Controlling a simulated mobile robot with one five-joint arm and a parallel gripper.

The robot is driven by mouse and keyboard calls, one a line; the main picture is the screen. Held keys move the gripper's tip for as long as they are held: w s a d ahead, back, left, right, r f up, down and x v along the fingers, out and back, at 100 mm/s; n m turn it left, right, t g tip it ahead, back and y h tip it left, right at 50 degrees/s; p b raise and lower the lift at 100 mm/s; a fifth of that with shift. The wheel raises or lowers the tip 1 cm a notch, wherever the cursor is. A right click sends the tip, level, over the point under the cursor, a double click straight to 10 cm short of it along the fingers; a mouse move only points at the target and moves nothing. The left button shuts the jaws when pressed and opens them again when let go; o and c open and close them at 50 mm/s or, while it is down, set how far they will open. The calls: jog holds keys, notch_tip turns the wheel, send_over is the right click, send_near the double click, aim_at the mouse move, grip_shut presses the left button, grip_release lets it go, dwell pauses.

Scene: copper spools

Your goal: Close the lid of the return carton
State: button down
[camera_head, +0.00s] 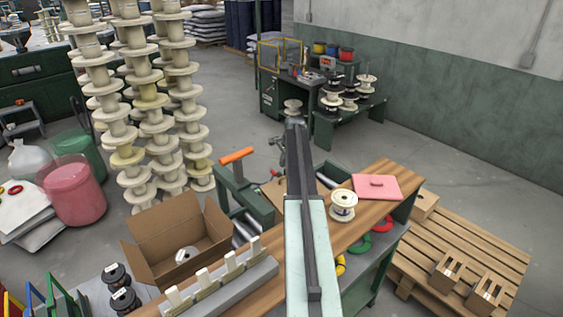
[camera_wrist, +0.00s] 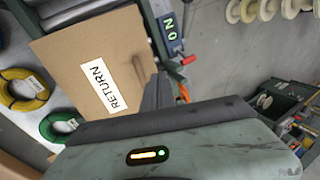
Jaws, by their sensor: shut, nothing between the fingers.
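In the wrist view a flat brown cardboard panel with a white "RETURN" label, part of the return carton (camera_wrist: 75,55), lies left of my gripper (camera_wrist: 158,92). The dark fingers are shut and empty, beside the panel's right edge. I cannot tell whether they touch it, or whether this panel is the lid or a side. In the head view a small brown patch shows left of my arm, which hides what lies behind it. My fingertips cannot be made out there.
An open cardboard box (camera_head: 154,231) with a spool inside stands at the left. An orange-handled green stand (camera_head: 237,155) is left of my arm. Tall spool stacks rise behind.

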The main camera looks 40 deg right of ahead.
jog(key=m, duration=0.3)
jog(key=shift+s+f+m, duration=0.15)
jog(key=shift+m, duration=0.25)
jog(key=m, duration=0.3)
jog(key=shift+s+a, duration=0.25)
jog(key=shift+a, duration=0.05)
jog(key=s+r+m+p, duration=0.6)
jog(key=r+m+p, duration=0.3)
jog(key=m, duration=0.2)
jog(key=b+x, duration=1.3)
jog(key=x, duration=0.1)
jog(key=shift+s+d, duration=0.25)
jog(key=shift+s, duration=0.1)
jog(key=shift+w, duration=0.1)
jog(key=shift+f, duration=0.1)
